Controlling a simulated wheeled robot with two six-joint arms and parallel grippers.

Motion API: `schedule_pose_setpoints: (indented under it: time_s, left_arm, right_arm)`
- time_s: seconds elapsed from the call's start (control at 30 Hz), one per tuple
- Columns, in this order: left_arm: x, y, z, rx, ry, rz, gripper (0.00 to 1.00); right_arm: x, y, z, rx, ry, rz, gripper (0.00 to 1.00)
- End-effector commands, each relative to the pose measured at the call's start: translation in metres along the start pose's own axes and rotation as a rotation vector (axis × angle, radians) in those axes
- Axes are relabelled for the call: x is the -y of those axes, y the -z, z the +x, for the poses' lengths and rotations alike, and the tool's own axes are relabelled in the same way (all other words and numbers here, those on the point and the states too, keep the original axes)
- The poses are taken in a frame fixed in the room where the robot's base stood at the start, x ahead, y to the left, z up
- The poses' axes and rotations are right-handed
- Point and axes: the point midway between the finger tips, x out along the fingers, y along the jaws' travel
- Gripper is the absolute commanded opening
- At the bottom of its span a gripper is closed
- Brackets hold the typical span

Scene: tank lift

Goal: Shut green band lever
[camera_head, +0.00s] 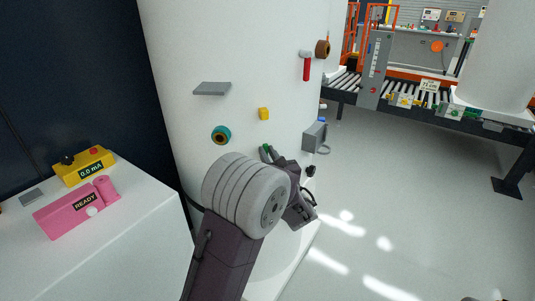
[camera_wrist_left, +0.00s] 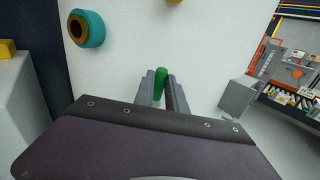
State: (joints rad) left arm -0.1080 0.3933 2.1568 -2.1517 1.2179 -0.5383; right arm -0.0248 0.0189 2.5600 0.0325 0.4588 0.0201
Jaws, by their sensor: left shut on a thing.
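The green lever (camera_wrist_left: 161,82) sticks up between the two grey fingers of my left gripper (camera_wrist_left: 162,92) in the left wrist view. The fingers are shut on it, against the side of the white tank (camera_wrist_left: 215,50). In the head view the left gripper (camera_head: 271,153) reaches the tank's lower side, and the lever's green end (camera_head: 265,148) shows just past my wrist. The lever's pivot and any band around it are hidden behind the arm and fingers.
A teal ring fitting (camera_head: 221,135), a yellow block (camera_head: 264,114), a grey plate (camera_head: 212,88), a red-handled valve (camera_head: 306,67) and a grey box (camera_head: 314,136) project from the tank. A white cabinet (camera_head: 140,225) with a pink device (camera_head: 78,208) stands left. The floor at right is clear.

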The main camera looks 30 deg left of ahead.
Motion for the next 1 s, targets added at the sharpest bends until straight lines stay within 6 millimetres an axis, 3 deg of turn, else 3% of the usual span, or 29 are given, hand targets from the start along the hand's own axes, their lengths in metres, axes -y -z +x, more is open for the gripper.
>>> schedule_pose_setpoints:
  time_s: [0.37, 1.0]
  left_arm:
    - [0.006, -0.002, 0.000, -0.001, -0.001, 0.138, 0.00]
    - [0.028, 0.007, 0.000, -0.003, 0.002, 0.734, 0.00]
  right_arm:
    - [0.000, 0.002, -0.014, 0.000, 0.000, 0.000, 0.60]
    - [0.001, 0.007, -0.070, 0.000, 0.000, 0.000, 0.60]
